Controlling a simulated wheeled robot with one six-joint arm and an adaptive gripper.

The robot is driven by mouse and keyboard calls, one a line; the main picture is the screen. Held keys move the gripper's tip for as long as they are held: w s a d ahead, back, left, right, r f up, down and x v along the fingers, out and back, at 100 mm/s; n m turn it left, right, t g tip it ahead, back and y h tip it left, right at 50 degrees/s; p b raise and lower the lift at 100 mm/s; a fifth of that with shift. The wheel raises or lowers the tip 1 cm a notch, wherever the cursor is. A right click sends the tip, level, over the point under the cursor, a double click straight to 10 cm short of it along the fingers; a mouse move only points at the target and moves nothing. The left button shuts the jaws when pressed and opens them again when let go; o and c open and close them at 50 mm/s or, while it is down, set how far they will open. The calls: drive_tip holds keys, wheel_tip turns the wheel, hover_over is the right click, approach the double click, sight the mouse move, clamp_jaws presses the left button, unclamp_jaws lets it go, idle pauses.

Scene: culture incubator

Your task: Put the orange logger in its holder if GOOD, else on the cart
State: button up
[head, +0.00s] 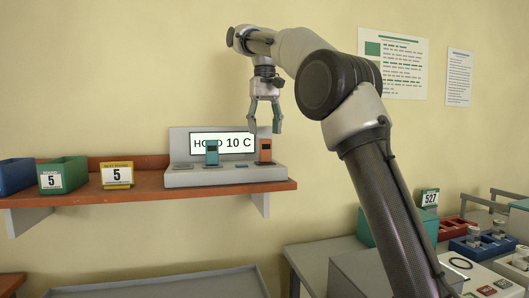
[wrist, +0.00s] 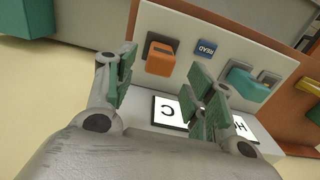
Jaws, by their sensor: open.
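The orange logger (head: 265,150) stands upright at the right end of a grey reader station (head: 225,180) on the shelf. In the wrist view the orange logger (wrist: 160,58) sits beside a blue READ button (wrist: 207,47). The station's display (head: 238,143) shows "HO", a letter covered by a teal logger (head: 211,152), then "D 10 C"; I see no GOOD. My gripper (head: 265,127) is open and empty, pointing down just above the orange logger; its fingers (wrist: 163,78) also show in the wrist view. I cannot tell which thing is the logger's holder.
A grey tray-like top (head: 160,287), possibly the cart, is below. Red (head: 452,228) and blue racks (head: 482,245) crowd the right bench.

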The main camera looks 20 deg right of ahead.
sight(265, 162)
drive_tip(key=shift+f, duration=3.95)
clamp_jaws()
drive_tip(key=shift+r, duration=3)
